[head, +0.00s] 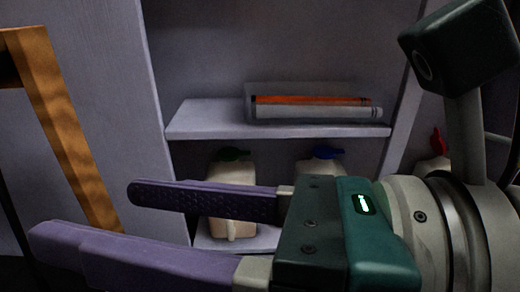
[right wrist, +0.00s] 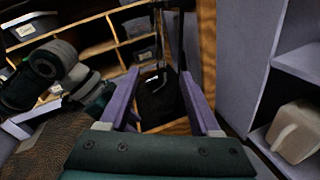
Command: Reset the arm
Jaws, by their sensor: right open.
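My right gripper (head: 85,216) reaches across the head view from the right. Its two purple fingers are spread apart, with nothing between them. In the right wrist view the open fingers (right wrist: 160,76) point toward a dark upright object (right wrist: 158,105) framed by wood; I cannot tell what it is. No gap in the views shows the fingers touching anything. My left gripper's fingers are not seen in either view.
A shelf (head: 200,121) holds a clear tray with an orange and a grey tube (head: 310,106). Pale jugs (head: 233,172) stand below, partly behind my right gripper. A wooden post (head: 65,125) stands at left. The right wrist view shows wooden shelving with bins (right wrist: 137,27).

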